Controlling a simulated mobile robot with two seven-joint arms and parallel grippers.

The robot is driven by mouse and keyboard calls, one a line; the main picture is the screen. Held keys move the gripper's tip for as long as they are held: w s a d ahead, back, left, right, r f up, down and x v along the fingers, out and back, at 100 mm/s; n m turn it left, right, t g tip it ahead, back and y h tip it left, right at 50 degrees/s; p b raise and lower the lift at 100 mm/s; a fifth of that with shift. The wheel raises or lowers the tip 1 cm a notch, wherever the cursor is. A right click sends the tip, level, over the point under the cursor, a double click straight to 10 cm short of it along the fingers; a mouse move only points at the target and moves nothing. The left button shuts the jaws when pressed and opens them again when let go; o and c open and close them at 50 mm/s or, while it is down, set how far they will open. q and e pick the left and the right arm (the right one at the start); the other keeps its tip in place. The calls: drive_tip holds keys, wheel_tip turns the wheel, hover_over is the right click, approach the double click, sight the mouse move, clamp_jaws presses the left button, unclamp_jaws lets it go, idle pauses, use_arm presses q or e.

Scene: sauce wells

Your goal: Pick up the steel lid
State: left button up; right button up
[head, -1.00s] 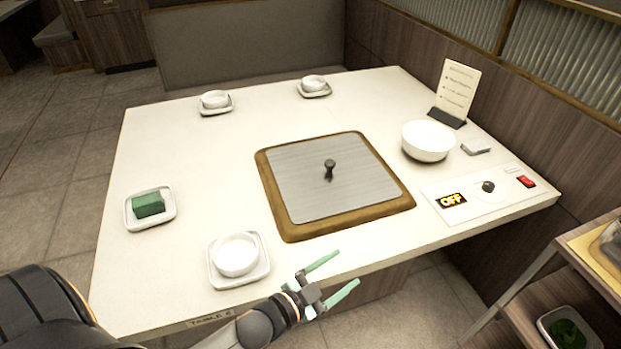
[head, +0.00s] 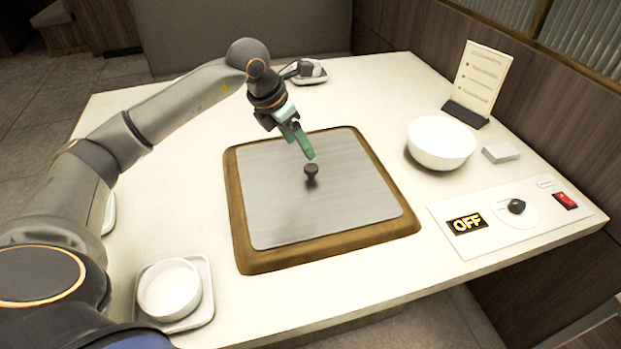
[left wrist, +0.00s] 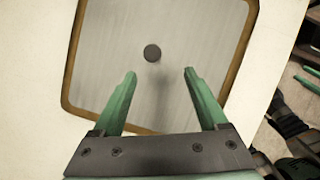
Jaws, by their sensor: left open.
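The steel lid (head: 318,205) is a flat square plate with a dark knob (head: 311,170) at its middle. It lies in a wooden frame (head: 237,215) set in the white table. My left gripper (head: 309,153) is above the lid, just behind and over the knob in the head view. In the left wrist view its two green fingers (left wrist: 160,73) are apart and empty. The knob (left wrist: 152,53) shows beyond the fingertips, roughly in line with the gap between them. The lid (left wrist: 110,40) fills much of that view. My right gripper is not in the head view.
A white bowl (head: 441,143) and a menu stand (head: 478,85) are at the right. A control panel (head: 510,217) reading OFF is at the front right. A small bowl on a square saucer (head: 205,300) is at the front left. Another small dish (head: 312,70) is at the back.

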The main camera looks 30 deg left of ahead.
use_arm(q)
hover_over(311, 167)
drive_tip(key=s, duration=0.3)
drive_tip(key=f, duration=0.5)
drive_tip(key=shift+w+a+f, duration=0.1)
drive_tip(key=shift+w+f, duration=0.1)
drive_tip(key=shift+f, duration=0.15)
drive_tip(key=shift+w+a+x, duration=0.1)
drive_tip(key=shift+a+x, duration=0.05)
drive_tip(key=shift+x, duration=0.85)
drive_tip(key=shift+w+a+x, duration=0.1)
drive_tip(key=shift+a+x, duration=0.05)
drive_tip(key=shift+x, duration=0.8)
drive_tip(key=shift+w+a+x, duration=0.1)
drive_tip(key=shift+a+x, duration=0.05)
drive_tip(key=shift+x, duration=0.85)
drive_tip(key=shift+d, duration=0.1)
drive_tip(key=shift+c, duration=0.3)
clamp_jaws()
drive_tip(key=shift+r, duration=0.15)
